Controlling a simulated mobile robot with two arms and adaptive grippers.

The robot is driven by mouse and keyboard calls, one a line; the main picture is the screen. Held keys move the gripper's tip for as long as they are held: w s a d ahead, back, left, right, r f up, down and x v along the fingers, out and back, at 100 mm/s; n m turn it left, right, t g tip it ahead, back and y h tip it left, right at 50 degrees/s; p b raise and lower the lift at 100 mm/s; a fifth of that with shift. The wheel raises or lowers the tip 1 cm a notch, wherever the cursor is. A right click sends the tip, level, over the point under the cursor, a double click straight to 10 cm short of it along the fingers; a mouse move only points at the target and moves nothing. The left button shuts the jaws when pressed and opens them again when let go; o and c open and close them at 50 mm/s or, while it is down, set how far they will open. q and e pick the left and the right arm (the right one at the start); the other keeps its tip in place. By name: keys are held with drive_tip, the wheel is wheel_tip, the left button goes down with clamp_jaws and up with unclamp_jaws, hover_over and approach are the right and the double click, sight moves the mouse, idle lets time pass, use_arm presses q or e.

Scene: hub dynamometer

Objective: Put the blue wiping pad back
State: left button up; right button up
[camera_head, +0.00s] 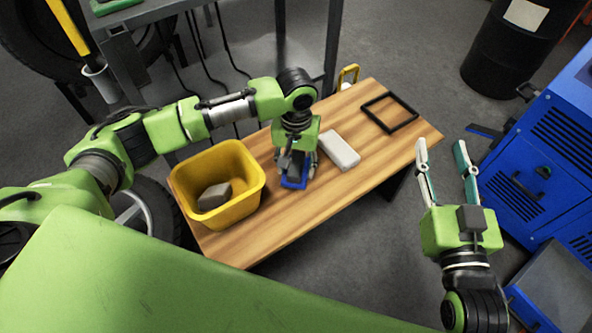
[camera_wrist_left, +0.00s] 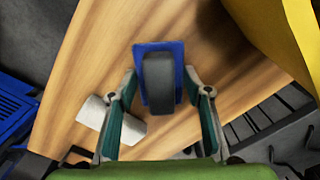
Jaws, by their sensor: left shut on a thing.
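The blue wiping pad (camera_head: 293,183) has a dark grip on top and is at the wooden table in the head view. My left gripper (camera_head: 297,167) is over it from above, shut on it. In the left wrist view the pad (camera_wrist_left: 158,82) sits between the two fingers, with its blue plate beyond the dark grip. I cannot tell whether the pad touches the table. A thin black rectangular frame (camera_head: 404,104) lies empty on the table's far right part. My right gripper (camera_head: 441,146) is open and empty, right of the table.
A yellow bin (camera_head: 245,190) with a grey block (camera_head: 213,196) inside stands at the table's left end. A white block (camera_head: 340,150) lies between the pad and the black frame. A yellow-handled item (camera_head: 348,75) is at the back edge. A blue cabinet (camera_head: 540,165) stands right.

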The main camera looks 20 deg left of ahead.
use_arm(q)
drive_tip(key=shift+f, duration=0.7)
use_arm(e)
wheel_tip(320, 180, up, 3)
drive_tip(key=shift+s+a+r+t, duration=0.1)
drive_tip(key=shift+a+t, duration=0.05)
drive_tip(key=shift+t, duration=0.75)
use_arm(q)
drive_tip(key=shift+f, duration=0.1)
use_arm(e)
drive_tip(key=shift+f, duration=0.35)
use_arm(q)
drive_tip(key=o, duration=1.1)
drive_tip(key=shift+c, duration=0.2)
use_arm(e)
drive_tip(key=shift+f+g, duration=0.2)
drive_tip(key=shift+g, duration=0.1)
